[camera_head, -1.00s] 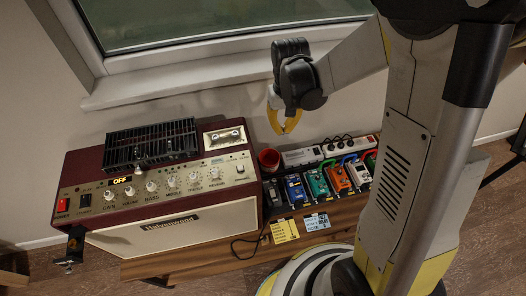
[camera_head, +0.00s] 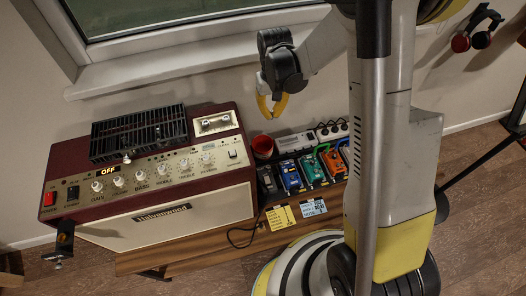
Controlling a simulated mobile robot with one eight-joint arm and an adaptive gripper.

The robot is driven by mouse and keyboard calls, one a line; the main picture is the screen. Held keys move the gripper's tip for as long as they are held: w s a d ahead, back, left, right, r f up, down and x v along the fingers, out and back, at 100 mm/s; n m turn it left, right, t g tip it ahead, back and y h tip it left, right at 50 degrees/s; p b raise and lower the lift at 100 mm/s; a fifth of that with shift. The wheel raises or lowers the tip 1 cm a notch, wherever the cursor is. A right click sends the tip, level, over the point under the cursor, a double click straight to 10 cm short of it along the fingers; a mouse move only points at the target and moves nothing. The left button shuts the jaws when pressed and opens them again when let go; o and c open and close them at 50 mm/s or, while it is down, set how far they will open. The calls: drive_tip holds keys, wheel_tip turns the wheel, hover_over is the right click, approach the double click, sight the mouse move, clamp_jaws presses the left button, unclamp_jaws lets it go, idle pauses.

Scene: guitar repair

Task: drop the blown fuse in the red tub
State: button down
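The red tub (camera_head: 263,147) is a small round cup behind the pedals, just right of the maroon amplifier. My gripper (camera_head: 270,116) has yellow fingers and points down, a little above and behind the tub's opening in the picture. Its fingertips come close together, but whether they meet or hold something is too small to see. I cannot see the blown fuse; it may be hidden between the fingers. The inside of the tub is too small to make out.
The amplifier (camera_head: 150,215) fills the left, with a black grille (camera_head: 138,133) on top and its display reading OFF. Several pedals (camera_head: 290,177) and a power strip (camera_head: 295,142) stand right of the tub. My arm's column covers the right part. A window sill (camera_head: 170,75) runs behind.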

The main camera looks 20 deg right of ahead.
drive_tip(key=w+f+b, duration=0.3)
drive_tip(key=w+f, duration=0.1)
drive_tip(key=f, duration=0.7)
drive_tip(key=w+d+f+b, duration=0.1)
drive_tip(key=w+f+b, duration=0.3)
drive_tip(key=f, duration=0.6)
drive_tip(key=shift+f+b, duration=0.3)
drive_tip(key=shift+f, duration=0.1)
drive_tip(key=shift+w+d, duration=0.1)
drive_tip(key=c, duration=1.5)
unclamp_jaws()
drive_tip(key=shift+c, duration=0.2)
wheel_tip(320, 180, up, 12)
drive_tip(key=shift+r, duration=0.1)
